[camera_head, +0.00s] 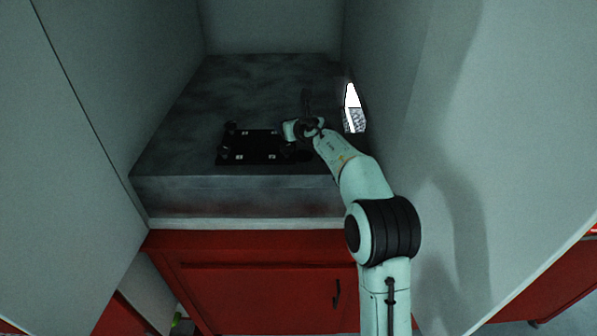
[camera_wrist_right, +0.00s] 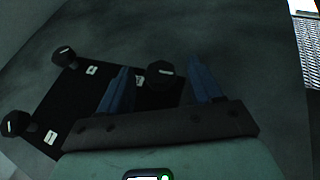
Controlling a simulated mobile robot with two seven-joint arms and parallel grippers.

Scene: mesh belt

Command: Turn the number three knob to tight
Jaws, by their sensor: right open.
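A black panel (camera_head: 255,147) with black knobs and small white labels lies on the dark counter. Two knobs show at its left end, a far one (camera_head: 231,127) and a near one (camera_head: 223,153). My right gripper (camera_head: 298,138) is over the panel's right end and hides part of it. In the right wrist view my gripper (camera_wrist_right: 159,72) is open, its blue fingers apart on either side of a black knob (camera_wrist_right: 160,75). Contact cannot be told. Two other knobs (camera_wrist_right: 64,56) (camera_wrist_right: 16,123) are left of the fingers. The label numbers are too small to read.
The dark counter (camera_head: 225,88) is bare behind the panel. Grey walls close in at left and right. A bright white-and-grey object (camera_head: 353,108) stands at the right wall, close to my right arm. Red cabinet fronts (camera_head: 260,290) are below the counter.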

